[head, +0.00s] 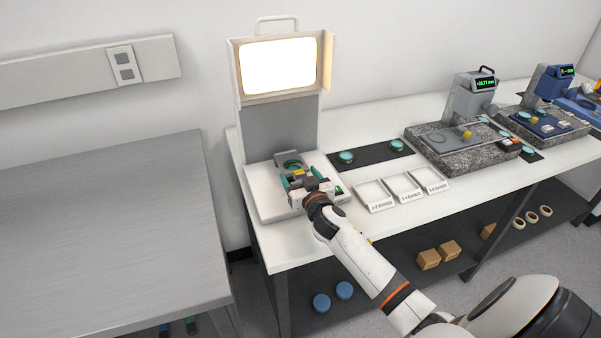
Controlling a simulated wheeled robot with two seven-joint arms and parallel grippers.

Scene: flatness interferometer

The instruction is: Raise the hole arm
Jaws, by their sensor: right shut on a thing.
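The flatness interferometer (277,128) stands at the left end of the white bench, with a lit screen (279,66) on top and a pale base below. My right gripper (298,180) reaches in over the base and is shut on a part there. The gripper hides most of that part, so I cannot tell its exact shape or whether it is tilted. My left gripper is not in view.
Three labelled trays (409,188) sit right of the base. Teal discs (397,146) lie on a dark mat behind them. A granite-based gauge (462,150) stands further right. The metal table (100,230) at left is clear.

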